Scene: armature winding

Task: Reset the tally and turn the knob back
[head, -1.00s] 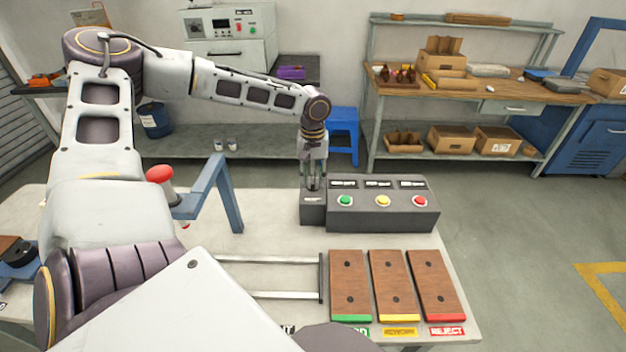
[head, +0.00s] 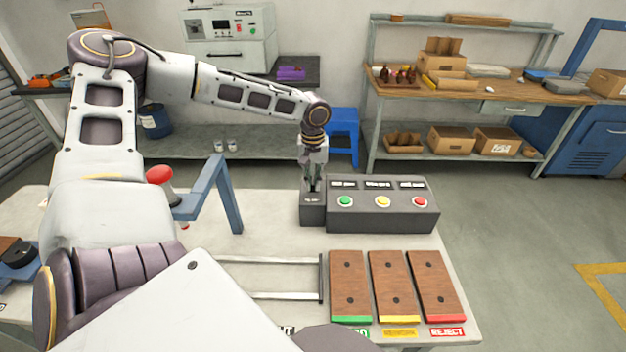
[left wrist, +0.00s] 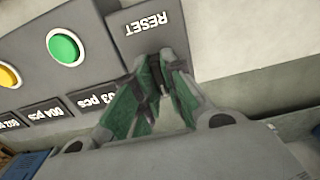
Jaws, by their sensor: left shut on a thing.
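The dark grey tally box (head: 383,215) stands at the back of the light bench, with green (head: 345,201), yellow (head: 383,201) and red (head: 420,202) buttons under small displays. At its left end is a lower section marked RESET; the label (left wrist: 147,24) shows upside down in the left wrist view. My left gripper (head: 313,188) points down onto this section. In the left wrist view its green-padded fingers (left wrist: 157,68) are closed around the dark reset knob, which they mostly hide. Displays there read 003 pcs (left wrist: 93,99) and 004 pcs. My right gripper is out of view.
Three wooden plates (head: 397,286) with green, yellow and red ends lie in front of the box. A metal rail frame (head: 322,278) is left of them. A blue post frame (head: 228,195) and a red-topped lever (head: 160,175) stand farther left.

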